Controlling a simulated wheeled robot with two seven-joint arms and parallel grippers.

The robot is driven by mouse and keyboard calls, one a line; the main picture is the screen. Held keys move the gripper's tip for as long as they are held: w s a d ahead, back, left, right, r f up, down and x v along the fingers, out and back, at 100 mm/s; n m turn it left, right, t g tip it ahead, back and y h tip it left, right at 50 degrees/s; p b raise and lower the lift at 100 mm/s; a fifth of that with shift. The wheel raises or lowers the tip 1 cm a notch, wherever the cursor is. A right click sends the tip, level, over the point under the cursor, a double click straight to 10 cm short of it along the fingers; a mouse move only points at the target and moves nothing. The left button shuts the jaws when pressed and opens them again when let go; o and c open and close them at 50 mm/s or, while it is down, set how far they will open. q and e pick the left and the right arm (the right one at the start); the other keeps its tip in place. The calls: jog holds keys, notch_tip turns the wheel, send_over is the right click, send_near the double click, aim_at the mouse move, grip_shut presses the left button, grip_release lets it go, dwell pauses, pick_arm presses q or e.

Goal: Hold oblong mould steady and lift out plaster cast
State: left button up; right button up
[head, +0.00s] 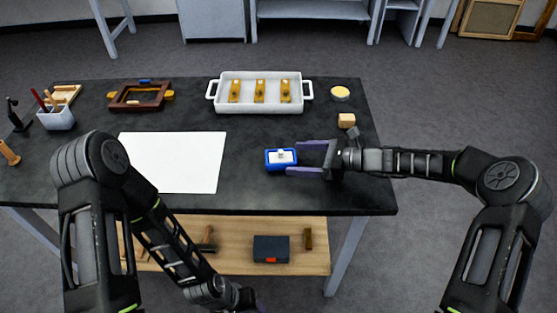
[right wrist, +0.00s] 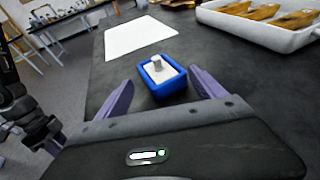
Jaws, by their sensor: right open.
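The oblong blue mould (head: 275,168) stands on the dark table, right of the white sheet. The white plaster cast (head: 286,158) sits inside it, with a small grey knob on top. In the right wrist view, the mould (right wrist: 171,91) and the cast (right wrist: 168,75) lie ahead between the fingertips. My right gripper (head: 296,157) is open, its purple fingers reaching in from the right, one tip on the far side of the mould and one on the near side. Contact is not clear. My left gripper (head: 259,309) barely shows at the bottom edge, below the table front; its jaws are cut off.
A white sheet (head: 178,162) lies left of the mould. A white tray (head: 259,107) with three gilt pieces stands behind. A brown frame (head: 139,95) and a tool cup (head: 57,119) are left.

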aim_at(287, 158)
jog(key=x, duration=0.2)
jog(key=b+x, duration=0.1)
jog(key=shift+a+f, duration=0.3)
jog(key=shift+w+a+b, duration=0.25)
jog(key=shift+a+b, duration=0.15)
jog(key=shift+a, duration=0.2)
jog(key=c, duration=0.6)
jog(key=o, duration=1)
jog(key=c, duration=1)
